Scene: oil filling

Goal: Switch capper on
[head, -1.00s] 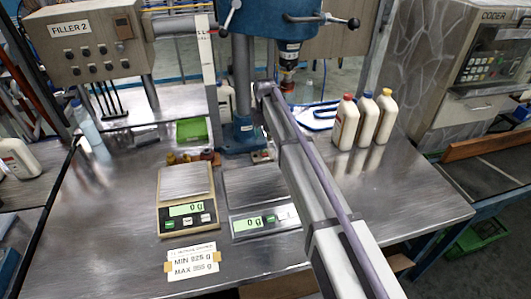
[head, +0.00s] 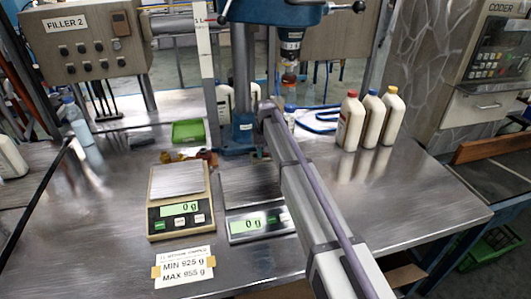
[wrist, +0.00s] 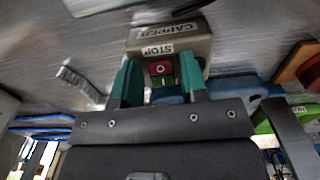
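The capper (head: 272,12) is a blue press on a column, standing at the back of the steel table in the head view. In the wrist view its switch box (wrist: 195,42) appears upside down, with the labels CAPPER and STOP. A red button (wrist: 161,68) shows on the box, with a bit of green just below it. My gripper (wrist: 161,74) points at the box, its two green fingers apart with the red button seen between them. Nothing is held. Whether the fingertips touch the box cannot be told. The arm hides the gripper in the head view.
Two scales (head: 180,208) (head: 255,226) reading 0 g stand left of my arm. Three white bottles (head: 371,120) stand to its right. A green tray (head: 188,132) lies left of the column. The table's right front is clear.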

